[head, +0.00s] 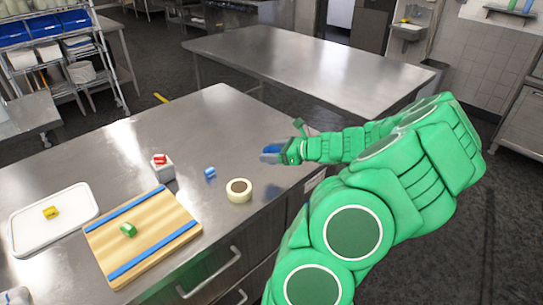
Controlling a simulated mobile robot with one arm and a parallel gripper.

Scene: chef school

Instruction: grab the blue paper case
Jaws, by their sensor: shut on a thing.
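My gripper (284,152) is at the end of my green arm, over the right part of the near steel table. It is shut on a blue thing, which I take to be the blue paper case (270,153). The case sticks out to the left of the gripper and is partly hidden by the fingers. It is too small to tell its exact shape, or whether it is clear of the table top.
On the near steel table (215,120) are a small blue piece (210,173), a cream roll (239,190), a white holder with red top (162,168), a wooden board (155,225) bearing a green piece (128,230), and a white tray (75,215) bearing a yellow piece (50,212).

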